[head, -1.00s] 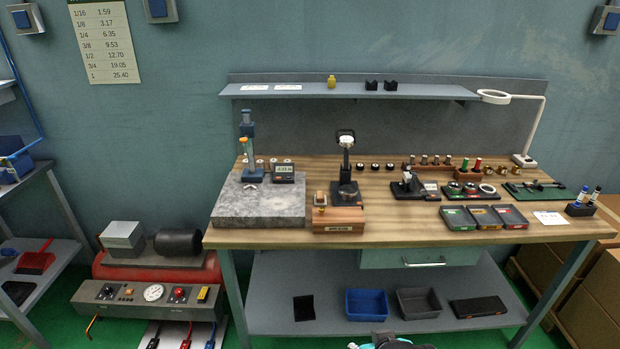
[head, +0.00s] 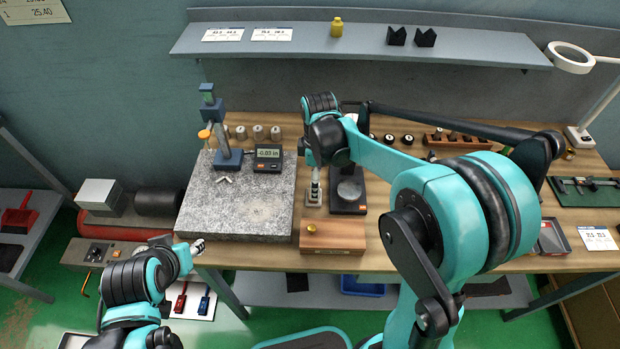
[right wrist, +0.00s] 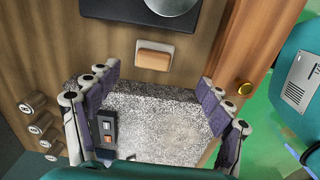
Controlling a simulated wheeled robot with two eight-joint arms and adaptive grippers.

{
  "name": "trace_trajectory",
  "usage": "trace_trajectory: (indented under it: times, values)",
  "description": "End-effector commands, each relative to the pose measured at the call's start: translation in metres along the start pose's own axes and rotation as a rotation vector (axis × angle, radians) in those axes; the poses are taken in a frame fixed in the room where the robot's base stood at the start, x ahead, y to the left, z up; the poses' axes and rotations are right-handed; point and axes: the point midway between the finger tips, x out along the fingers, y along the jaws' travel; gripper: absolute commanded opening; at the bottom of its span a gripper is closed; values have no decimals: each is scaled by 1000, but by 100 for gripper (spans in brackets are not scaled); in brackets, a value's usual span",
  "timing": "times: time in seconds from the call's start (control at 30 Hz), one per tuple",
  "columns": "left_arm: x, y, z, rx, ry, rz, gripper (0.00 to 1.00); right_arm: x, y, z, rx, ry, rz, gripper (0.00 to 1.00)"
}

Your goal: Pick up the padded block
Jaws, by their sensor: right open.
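The padded block (right wrist: 154,55), a small block with tan and pale layers, lies on the wooden bench top in the right wrist view. It sits between the speckled granite plate and a dark stand base. In the head view my right gripper and arm hide it. My right gripper (right wrist: 160,78) is open and empty. Its fingers are spread to either side, with the block just past the fingertips, apart from them. In the head view the right gripper (head: 314,190) points down over the bench. My left gripper (head: 196,246) is by the bench's front left corner; its jaws are unclear.
The granite plate (head: 240,205) carries a blue stand and a digital readout (head: 268,153). A wooden box (head: 335,235) with a brass knob (right wrist: 245,88) is close to the right gripper. The dark stand (head: 349,195) is beside it. A shelf (head: 480,42) runs above.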

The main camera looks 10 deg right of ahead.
Motion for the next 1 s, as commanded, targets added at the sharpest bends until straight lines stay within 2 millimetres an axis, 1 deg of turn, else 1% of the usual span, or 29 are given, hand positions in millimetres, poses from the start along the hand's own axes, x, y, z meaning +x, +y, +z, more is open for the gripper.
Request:
trace_trajectory:
  times: [0.07,0.23,0.43,0.6,0.7,0.93,0.97,1.0]
  values:
    - [-2,0,-1,0,0,0,40,4,3,-2,-27,-5,-12,80]
    - [5,0,4,0,0,0,40,25,4,-2,-40,-7,-17,80]
    - [11,0,8,0,0,0,40,43,5,-4,-38,-6,-16,80]
    - [22,0,16,0,0,0,40,70,8,-7,-37,-6,-15,80]
    - [25,0,18,0,0,0,40,81,8,-7,-37,-6,-15,80]
    - [24,0,17,0,0,0,40,81,8,-7,-36,-6,-15,80]
    - [24,0,17,0,0,0,40,81,8,-7,-36,-6,-15,72]
    - [24,0,17,0,0,0,40,81,8,-7,-36,-6,-15,62]
